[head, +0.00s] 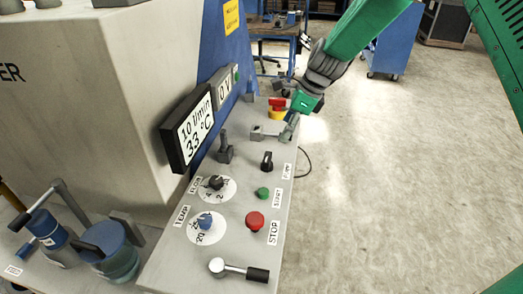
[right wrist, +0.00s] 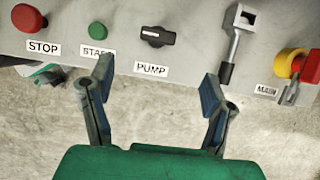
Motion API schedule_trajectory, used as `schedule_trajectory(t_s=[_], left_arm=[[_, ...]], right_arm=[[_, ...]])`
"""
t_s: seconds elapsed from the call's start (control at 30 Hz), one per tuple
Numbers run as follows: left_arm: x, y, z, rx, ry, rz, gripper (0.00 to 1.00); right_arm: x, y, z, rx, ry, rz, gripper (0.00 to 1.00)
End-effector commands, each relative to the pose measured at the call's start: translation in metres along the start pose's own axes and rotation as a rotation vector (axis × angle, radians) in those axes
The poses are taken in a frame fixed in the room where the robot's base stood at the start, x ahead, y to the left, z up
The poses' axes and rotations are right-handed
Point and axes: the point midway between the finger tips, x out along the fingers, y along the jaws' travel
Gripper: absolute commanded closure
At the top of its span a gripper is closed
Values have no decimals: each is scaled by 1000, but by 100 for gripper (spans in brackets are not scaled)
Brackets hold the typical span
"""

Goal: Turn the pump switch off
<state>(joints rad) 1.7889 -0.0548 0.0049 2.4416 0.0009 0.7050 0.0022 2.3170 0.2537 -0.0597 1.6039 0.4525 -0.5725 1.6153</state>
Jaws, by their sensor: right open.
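The pump switch (head: 267,160) is a black rotary knob on the sloped grey control panel (head: 239,220). In the right wrist view the pump switch (right wrist: 157,37) sits above the PUMP label, its bar lying nearly level across the picture. My right gripper (head: 290,128) is above the far part of the panel in the head view. In the right wrist view my right gripper (right wrist: 158,82) is open and empty, with the knob beyond and between its fingertips, apart from both. My left gripper is not in view.
A green START button (right wrist: 97,30) and red STOP button (right wrist: 27,18) lie left of the knob. A metal lever (right wrist: 237,40) and the red-yellow MAIN switch (right wrist: 297,64) lie right. A display (head: 191,129) stands behind the panel. Open floor (head: 400,200) lies right.

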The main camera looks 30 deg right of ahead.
Motion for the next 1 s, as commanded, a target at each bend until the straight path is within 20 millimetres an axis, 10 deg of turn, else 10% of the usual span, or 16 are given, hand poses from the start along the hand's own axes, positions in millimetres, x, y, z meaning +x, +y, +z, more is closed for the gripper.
schedule_trajectory(t_s=[0.5,1.0], left_arm=[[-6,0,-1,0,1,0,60],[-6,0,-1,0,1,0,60]], right_arm=[[105,2,2,-6,8,1,28],[126,1,2,-5,6,-1,28]])
